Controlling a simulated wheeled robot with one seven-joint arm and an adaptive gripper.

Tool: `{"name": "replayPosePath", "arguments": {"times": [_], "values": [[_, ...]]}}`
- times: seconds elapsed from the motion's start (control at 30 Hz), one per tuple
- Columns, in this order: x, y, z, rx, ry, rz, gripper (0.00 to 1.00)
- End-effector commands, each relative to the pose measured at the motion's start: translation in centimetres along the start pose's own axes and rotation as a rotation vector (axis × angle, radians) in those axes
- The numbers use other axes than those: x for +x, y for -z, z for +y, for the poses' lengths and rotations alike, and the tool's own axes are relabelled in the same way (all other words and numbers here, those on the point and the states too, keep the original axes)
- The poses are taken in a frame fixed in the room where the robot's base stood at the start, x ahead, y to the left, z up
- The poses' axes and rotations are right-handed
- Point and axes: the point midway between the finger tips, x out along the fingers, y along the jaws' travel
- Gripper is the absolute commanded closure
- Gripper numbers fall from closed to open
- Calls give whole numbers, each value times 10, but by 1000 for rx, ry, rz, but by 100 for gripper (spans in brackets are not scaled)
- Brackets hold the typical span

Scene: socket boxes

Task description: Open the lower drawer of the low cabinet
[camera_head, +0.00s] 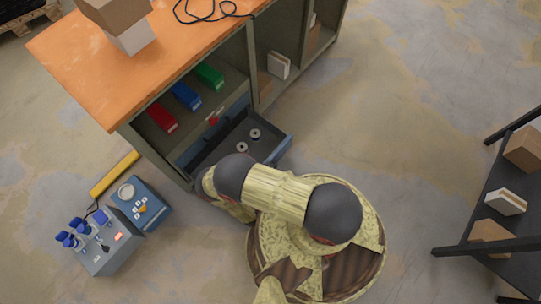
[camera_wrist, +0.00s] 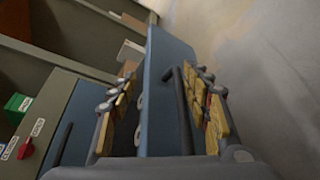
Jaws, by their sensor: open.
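The low cabinet (camera_head: 118,100) has an orange top and a grey-green body, at the upper left in the head view. Its lower drawer (camera_head: 272,143) is pulled out, with a dark inside holding two small spools. In the wrist view the drawer's blue front (camera_wrist: 158,60) runs between the fingers of my gripper (camera_wrist: 163,80), with its dark bar handle (camera_wrist: 181,110) near the right finger. The fingers are apart, one on each side of the front and handle; contact cannot be told. In the head view my arm hides the gripper and handle. The upper drawer (camera_wrist: 75,120) looks shut.
Red, blue and green bins (camera_head: 185,95) stand on the cabinet shelf. A blue-grey control box (camera_head: 108,243) and a yellow bar (camera_head: 114,174) lie on the floor at left. A dark rack (camera_head: 500,225) with boxes stands at right. Floor between is clear.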

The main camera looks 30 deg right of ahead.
Motion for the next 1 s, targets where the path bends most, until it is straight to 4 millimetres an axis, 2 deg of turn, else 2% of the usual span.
{"name": "replayPosePath", "arguments": {"times": [0.03, 0.07, 0.1, 0.17, 0.37, 0.6, 1.0], "values": [[-3, -4, 17, 7, -19, -6, 67], [-4, -6, 21, 7, -19, -6, 63], [-5, -8, 26, 8, -20, -6, 63], [-7, -12, 33, 7, -19, -5, 82], [-12, -24, 49, 7, -16, -4, 82], [-14, -31, 56, 4, -14, -4, 82], [-14, -31, 56, 4, -14, -4, 82]]}}
